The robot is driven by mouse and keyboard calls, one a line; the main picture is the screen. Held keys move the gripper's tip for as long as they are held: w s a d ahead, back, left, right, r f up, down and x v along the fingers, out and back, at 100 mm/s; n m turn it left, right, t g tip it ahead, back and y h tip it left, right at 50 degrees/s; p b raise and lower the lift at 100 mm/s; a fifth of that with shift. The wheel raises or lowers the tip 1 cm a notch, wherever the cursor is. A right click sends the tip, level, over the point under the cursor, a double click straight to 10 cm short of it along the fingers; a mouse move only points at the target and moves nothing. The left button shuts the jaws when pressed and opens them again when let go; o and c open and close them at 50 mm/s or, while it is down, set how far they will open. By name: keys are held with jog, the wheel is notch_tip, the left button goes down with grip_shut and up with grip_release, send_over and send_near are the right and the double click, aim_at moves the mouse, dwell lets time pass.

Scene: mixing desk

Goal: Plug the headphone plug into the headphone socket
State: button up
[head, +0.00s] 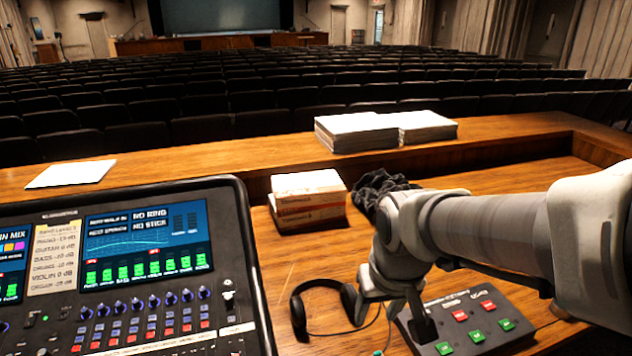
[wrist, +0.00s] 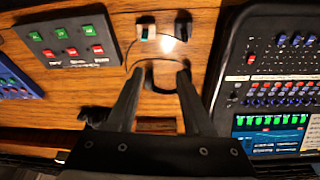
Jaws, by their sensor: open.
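My gripper (head: 392,308) is open, with nothing visible between its fingers; in the wrist view, its two fingers (wrist: 160,75) stand apart. Black headphones (head: 325,284) lie on the wooden desk left of it, and their thin cable runs toward the lower edge. A small greenish piece (head: 378,352) at the bottom edge may be the plug. In the wrist view, a white-and-green piece (wrist: 147,32) and a dark piece (wrist: 183,26) lie beyond the fingertips; which is the plug I cannot tell. A white headphone-like mark (head: 228,283) is on the mixing desk's right edge; the socket is unclear.
The mixing desk (head: 246,225) fills the left. A button box (head: 484,303) with red and green buttons lies right of my gripper. Small boxes (head: 307,201), a dark crumpled heap (head: 375,187) and paper stacks (head: 357,132) stand behind. Some bare wood (head: 290,255) lies behind the headphones.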

jog(key=w+a+f+g+p, duration=0.1)
jog(key=a+f, duration=0.1)
jog(key=f, duration=0.2)
jog(key=w+a+f+n+g+p, duration=0.1)
jog(key=a+f, duration=0.1)
jog(key=f, duration=0.2)
jog(key=w+a+f+g+p, duration=0.1)
jog(key=w+a+f, duration=0.1)
jog(key=f, duration=0.2)
jog(key=shift+a+f+n, duration=0.1)
jog(key=shift+f+n, duration=0.2)
jog(key=shift+f, duration=0.05)
jog(key=shift+a+f, duration=0.25)
jog(key=shift+f, duration=0.45)
jog(key=shift+f, duration=0.1)
notch_tip(320, 180, down, 9)
jog(key=b, duration=0.7)
